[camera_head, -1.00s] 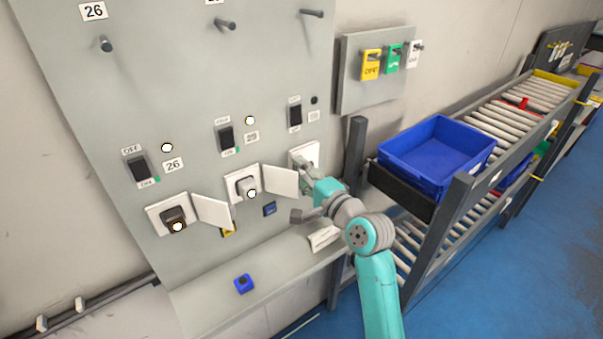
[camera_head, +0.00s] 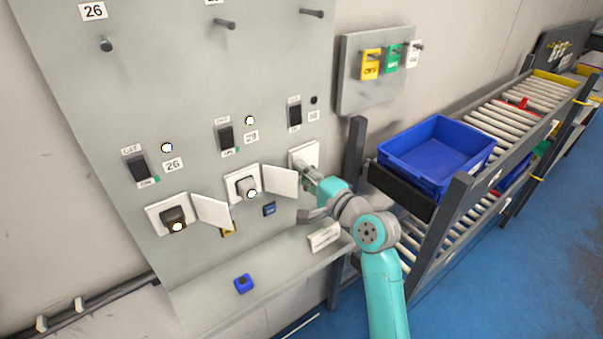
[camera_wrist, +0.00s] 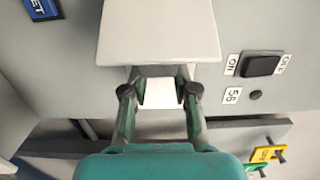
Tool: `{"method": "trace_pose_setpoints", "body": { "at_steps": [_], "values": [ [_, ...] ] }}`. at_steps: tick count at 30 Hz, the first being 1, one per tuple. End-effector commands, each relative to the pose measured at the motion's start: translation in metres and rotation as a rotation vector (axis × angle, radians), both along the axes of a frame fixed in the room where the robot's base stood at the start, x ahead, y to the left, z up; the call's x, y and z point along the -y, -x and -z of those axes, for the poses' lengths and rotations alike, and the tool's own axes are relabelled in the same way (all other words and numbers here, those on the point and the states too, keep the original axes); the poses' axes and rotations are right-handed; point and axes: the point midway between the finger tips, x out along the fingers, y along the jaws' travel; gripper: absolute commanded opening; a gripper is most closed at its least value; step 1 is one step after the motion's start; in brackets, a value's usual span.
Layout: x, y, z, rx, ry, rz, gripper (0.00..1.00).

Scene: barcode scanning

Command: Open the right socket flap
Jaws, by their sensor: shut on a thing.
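The right socket (camera_head: 308,152) is a white unit at the right of the grey panel, partly hidden by my gripper. Its white flap (camera_wrist: 158,32) fills the top middle of the wrist view; how far it stands open cannot be told. My gripper (camera_head: 306,169) is at this socket's lower right part, with both fingers at the flap's near edge in the wrist view (camera_wrist: 160,90). It is shut on the flap, and a white part shows between the fingers.
The middle socket (camera_head: 238,185) and left socket (camera_head: 163,211) have flaps standing open; the middle flap (camera_head: 281,181) is close left of my gripper. Black switches (camera_head: 295,115) are above. A ledge (camera_head: 200,300) with a blue item (camera_head: 243,284) is below. A blue bin (camera_head: 436,150) stands right.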

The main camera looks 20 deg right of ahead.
Motion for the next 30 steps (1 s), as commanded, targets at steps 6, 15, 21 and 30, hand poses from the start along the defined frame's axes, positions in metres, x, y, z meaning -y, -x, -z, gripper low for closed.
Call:
{"method": "trace_pose_setpoints", "body": {
  "at_steps": [6, 15, 21, 30],
  "values": [
    [0.011, 0.006, 0.0, -0.002, -0.001, -0.113, 0.0],
    [0.03, 0.018, 0.001, -0.001, 0.0, -0.216, 0.0],
    [0.047, 0.023, 0.001, -0.001, 0.0, -0.211, 0.0],
    [0.07, 0.024, 0.0, 0.0, 0.001, -0.209, 0.0]
  ]
}}
